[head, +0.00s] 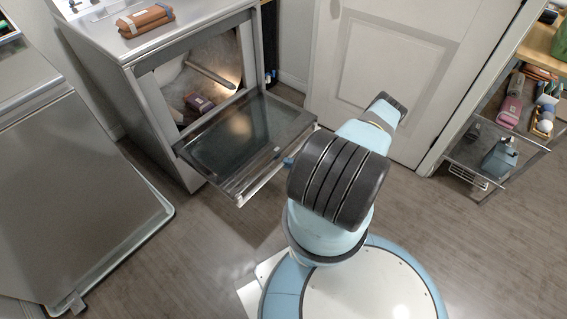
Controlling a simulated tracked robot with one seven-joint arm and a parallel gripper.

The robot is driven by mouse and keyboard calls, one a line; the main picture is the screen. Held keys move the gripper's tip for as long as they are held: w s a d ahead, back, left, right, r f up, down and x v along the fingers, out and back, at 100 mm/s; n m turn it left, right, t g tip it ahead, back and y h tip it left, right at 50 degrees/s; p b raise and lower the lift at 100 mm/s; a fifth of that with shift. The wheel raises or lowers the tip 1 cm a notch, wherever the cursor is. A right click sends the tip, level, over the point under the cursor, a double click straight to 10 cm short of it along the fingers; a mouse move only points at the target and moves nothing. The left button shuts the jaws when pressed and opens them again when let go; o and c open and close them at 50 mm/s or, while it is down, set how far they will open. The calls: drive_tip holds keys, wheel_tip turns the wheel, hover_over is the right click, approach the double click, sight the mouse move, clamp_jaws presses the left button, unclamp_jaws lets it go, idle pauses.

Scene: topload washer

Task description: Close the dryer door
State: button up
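The dryer (160,112) stands at the upper left with its front opening uncovered. Its door (240,140), a dark glass panel in a metal frame, is folded down and out from the lower edge of the opening, roughly level. A dark reddish item (199,102) lies inside the lit dryer. My arm rises just right of the door and hides part of the floor behind it. My gripper cannot be made out. A small blue part (289,162) shows between the door's right corner and my arm; I cannot tell what it is or whether it touches the door.
Brown folded cloth or pouches (145,20) lie on the dryer top. A grey appliance (75,190) stands at the left. A white door (385,70) is behind my arm. A shelf cart (495,150) with bottles is at the right. Floor (190,255) in front of the dryer door is clear.

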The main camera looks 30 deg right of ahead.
drive_tip(key=shift+x, duration=1.5)
drive_tip(key=shift+c, duration=0.4)
clamp_jaws()
